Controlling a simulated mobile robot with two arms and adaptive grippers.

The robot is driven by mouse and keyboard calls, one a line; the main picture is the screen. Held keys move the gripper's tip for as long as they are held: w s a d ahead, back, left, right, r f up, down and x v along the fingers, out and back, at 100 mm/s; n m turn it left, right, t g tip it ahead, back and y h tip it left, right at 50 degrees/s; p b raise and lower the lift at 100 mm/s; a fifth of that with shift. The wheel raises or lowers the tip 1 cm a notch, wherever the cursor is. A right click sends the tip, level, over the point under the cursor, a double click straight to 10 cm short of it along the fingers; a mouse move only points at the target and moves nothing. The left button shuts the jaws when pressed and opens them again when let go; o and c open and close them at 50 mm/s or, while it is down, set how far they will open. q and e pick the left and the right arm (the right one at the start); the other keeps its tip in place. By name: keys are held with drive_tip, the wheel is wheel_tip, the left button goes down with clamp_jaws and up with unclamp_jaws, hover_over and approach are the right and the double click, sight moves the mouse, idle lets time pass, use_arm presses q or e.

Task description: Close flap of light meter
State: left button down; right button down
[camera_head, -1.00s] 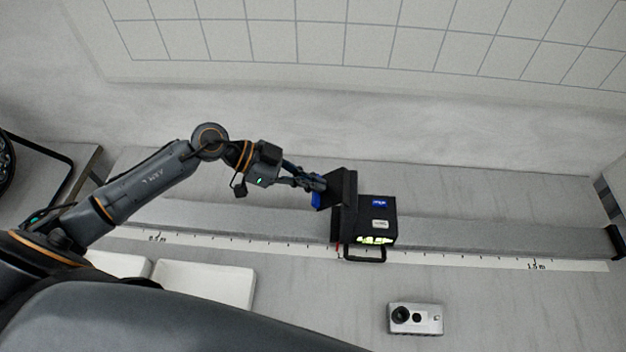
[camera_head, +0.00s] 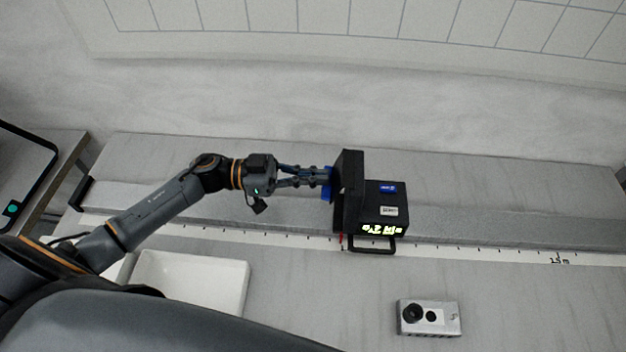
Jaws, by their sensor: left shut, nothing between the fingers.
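The light meter (camera_head: 384,207) is a black box with a blue label, a white label and a lit yellow-green display, on the grey rail near the middle of the head view. Its black flap (camera_head: 350,185) stands up at the box's left side. My left gripper (camera_head: 326,178) is shut and empty, with its tips at the left face of the flap, beside a blue patch there. Whether the tips touch the flap I cannot tell. My right gripper is not in view.
A white tray (camera_head: 190,282) is at lower left. A marked scale strip (camera_head: 480,252) runs along the rail (camera_head: 520,234). The bench right of the meter is clear.

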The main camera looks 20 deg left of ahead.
use_arm(q)
drive_tip(key=shift+w+d+f+h, duration=0.1)
drive_tip(key=shift+d+f+h, duration=0.05)
drive_tip(key=shift+f+h, duration=0.25)
drive_tip(key=shift+d+f, duration=0.4)
drive_tip(key=shift+f, duration=0.15)
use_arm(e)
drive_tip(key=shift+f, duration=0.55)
use_arm(q)
drive_tip(key=shift+d+f, duration=0.1)
drive_tip(key=shift+f, duration=0.15)
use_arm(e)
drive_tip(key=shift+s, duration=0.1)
